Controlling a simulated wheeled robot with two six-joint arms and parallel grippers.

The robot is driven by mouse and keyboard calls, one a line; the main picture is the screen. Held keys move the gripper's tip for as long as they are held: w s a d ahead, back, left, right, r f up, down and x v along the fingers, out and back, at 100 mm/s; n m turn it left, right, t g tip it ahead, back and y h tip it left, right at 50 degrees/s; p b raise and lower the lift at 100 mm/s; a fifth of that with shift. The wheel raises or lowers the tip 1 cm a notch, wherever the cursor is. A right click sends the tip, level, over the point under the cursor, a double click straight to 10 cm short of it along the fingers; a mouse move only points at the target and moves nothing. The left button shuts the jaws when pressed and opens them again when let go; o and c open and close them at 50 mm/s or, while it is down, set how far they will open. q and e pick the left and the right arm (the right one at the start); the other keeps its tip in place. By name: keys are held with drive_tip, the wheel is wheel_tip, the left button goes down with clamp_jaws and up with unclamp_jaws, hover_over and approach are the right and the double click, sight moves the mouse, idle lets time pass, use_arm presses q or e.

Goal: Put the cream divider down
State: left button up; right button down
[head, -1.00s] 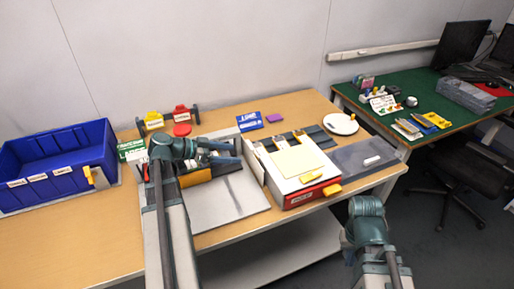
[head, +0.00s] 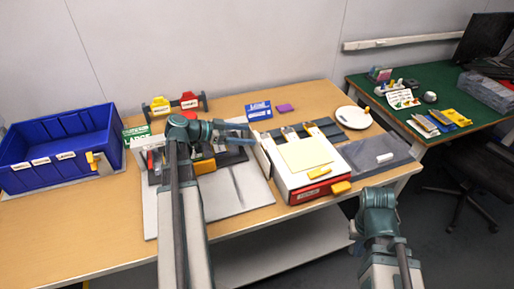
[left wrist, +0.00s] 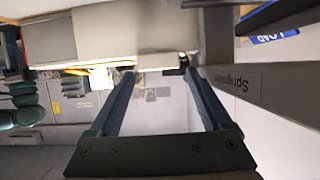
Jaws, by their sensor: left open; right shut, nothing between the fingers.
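The cream divider (head: 304,155), a flat pale sheet, appears to lie on top of the white box (head: 278,178) with the red front. A yellow piece (head: 319,173) is at its front edge. My left gripper (head: 250,130) is open beside the box's back left corner, apart from the sheet. In the left wrist view its two fingers (left wrist: 160,75) are spread, with a pale edge beyond them; I cannot tell what that edge belongs to. My right gripper (head: 354,238) is low in front of the table, small and partly hidden by its arm.
A grey board (head: 240,195) lies left of the box. A blue bin (head: 58,150) stands at the left, a white plate (head: 353,118) at the back right. A grey mat (head: 375,156) with a white piece lies right of the box. Bare table is at front left.

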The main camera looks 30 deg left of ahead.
sight(255, 136)
use_arm(q)
drive_tip(key=b+x, duration=0.1)
drive_tip(key=x, duration=0.1)
drive_tip(key=b+x, duration=0.1)
drive_tip(key=x, duration=0.1)
drive_tip(key=shift+d+f, duration=0.1)
drive_tip(key=shift+f, duration=0.25)
drive_tip(key=shift+w+d, duration=0.25)
drive_tip(key=shift+w, duration=0.05)
drive_tip(key=c, duration=1.2)
drive_tip(key=shift+r, duration=0.15)
wheel_tip(255, 136, up, 18)
drive_tip(key=p, duration=1.8)
